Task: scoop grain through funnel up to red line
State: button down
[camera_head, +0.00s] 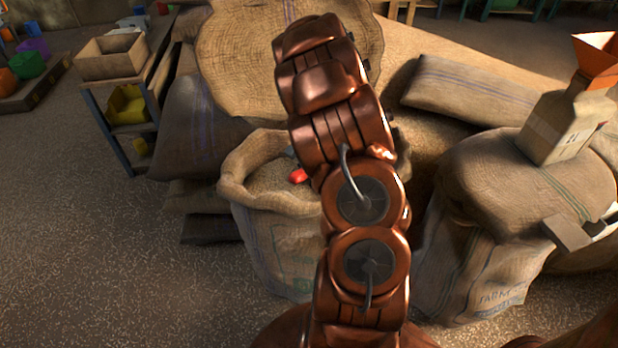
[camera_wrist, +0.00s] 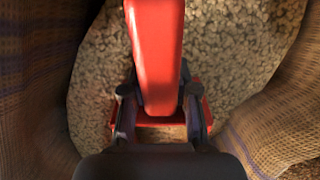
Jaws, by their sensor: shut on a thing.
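My gripper (camera_wrist: 160,97) is shut on a red scoop (camera_wrist: 156,45); its long red part lies between the fingers, and a red crosspiece shows behind them. In the wrist view the gripper and scoop are inside the mouth of an open sack, over pale grain (camera_wrist: 235,50). In the head view a small red bit of the scoop (camera_head: 298,175) shows at the open sack (camera_head: 285,235), and my arm hides the gripper. I cannot tell whether the scoop holds grain. An orange funnel (camera_head: 597,56) sits on a tan container (camera_head: 566,124) at the right. No red line can be made out.
The container stands on a full sack (camera_head: 490,185) right of my arm. A pale box-like piece (camera_head: 572,232) is at that sack's right edge. More sacks (camera_head: 480,92) are piled behind. A shelf (camera_head: 118,100) with a box (camera_head: 110,55) stands left; the floor at front left is clear.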

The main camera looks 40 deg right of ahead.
aim_at(302, 171)
jog(key=shift+a+r+h+p, duration=0.25)
jog(key=shift+r+h+p, duration=0.25)
jog(key=shift+r, duration=1.15)
jog(key=shift+a+r+h+p, duration=0.25)
jog(key=shift+r+h, duration=0.35)
jog(key=shift+r, duration=1)
jog(key=shift+s+a+f, duration=0.1)
jog(key=shift+s+a, duration=0.05)
jog(key=shift+a, duration=0.15)
jog(key=shift+s+a+r+t+h+b, duration=0.15)
jog(key=shift+a+h+b, duration=0.15)
jog(key=shift+a+h, duration=0.15)
jog(key=shift+w+a+r+t+h+b, duration=0.15)
jog(key=shift+a+h+b, duration=0.15)
jog(key=shift+h, duration=0.15)
jog(key=shift+s+a+r+p, duration=0.1)
jog(key=shift+a+r+p, duration=0.1)
jog(key=shift+r+p, duration=0.7)
jog(key=shift+a+r+p, duration=0.2)
jog(key=shift+r+p, duration=0.1)
jog(key=shift+r, duration=1.05)
jog(key=shift+r, duration=0.15)
